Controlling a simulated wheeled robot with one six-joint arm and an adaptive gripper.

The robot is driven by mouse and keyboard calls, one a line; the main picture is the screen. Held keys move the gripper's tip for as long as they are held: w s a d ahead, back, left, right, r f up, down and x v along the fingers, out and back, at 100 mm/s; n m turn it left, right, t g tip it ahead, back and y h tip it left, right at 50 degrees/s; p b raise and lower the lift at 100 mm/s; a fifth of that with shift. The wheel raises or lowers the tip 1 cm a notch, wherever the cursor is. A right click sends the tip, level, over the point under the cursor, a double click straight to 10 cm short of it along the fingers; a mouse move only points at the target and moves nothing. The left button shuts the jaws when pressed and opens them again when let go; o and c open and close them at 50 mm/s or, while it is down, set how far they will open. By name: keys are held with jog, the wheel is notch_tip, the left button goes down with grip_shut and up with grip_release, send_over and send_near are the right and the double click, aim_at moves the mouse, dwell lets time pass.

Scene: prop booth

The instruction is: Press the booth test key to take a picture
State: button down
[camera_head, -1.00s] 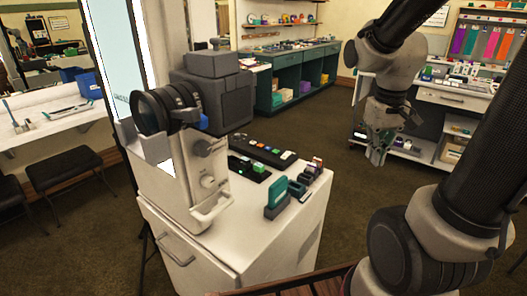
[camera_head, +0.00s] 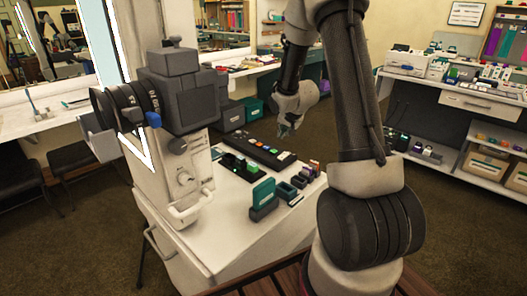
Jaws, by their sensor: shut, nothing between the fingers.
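The booth's white cabinet (camera_head: 225,238) carries a long dark key strip (camera_head: 270,156) with several small coloured keys, among them orange, green and white ones. I cannot tell which of them is the test key. A camera (camera_head: 185,90) with a big black lens stands on a pale column at the cabinet's left. My gripper (camera_head: 285,130) is shut and empty. It points down and shows just above and behind the strip's right part in the picture. It looks apart from the keys; its exact height over them is unclear.
A low dark tray with green blocks (camera_head: 238,168) lies in front of the strip. A teal upright piece in a grey holder (camera_head: 262,197) and small dark holders (camera_head: 287,192) stand at the cabinet's right front. Shelves with boxes (camera_head: 488,168) stand at the right.

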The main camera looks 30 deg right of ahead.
aim_at(276, 151)
jog(key=shift+m+t, duration=0.8)
jog(key=shift+t, duration=0.1)
jog(key=w+r, duration=0.1)
jog(key=w+a+r, duration=0.1)
jog(key=w, duration=0.1)
jog(key=shift+w+r, duration=0.2)
jog(key=shift+r, duration=0.15)
jog(key=shift+f, duration=0.1)
jog(key=shift+f, duration=4.35)
jog(key=shift+f, duration=0.1)
jog(key=shift+f, duration=0.3)
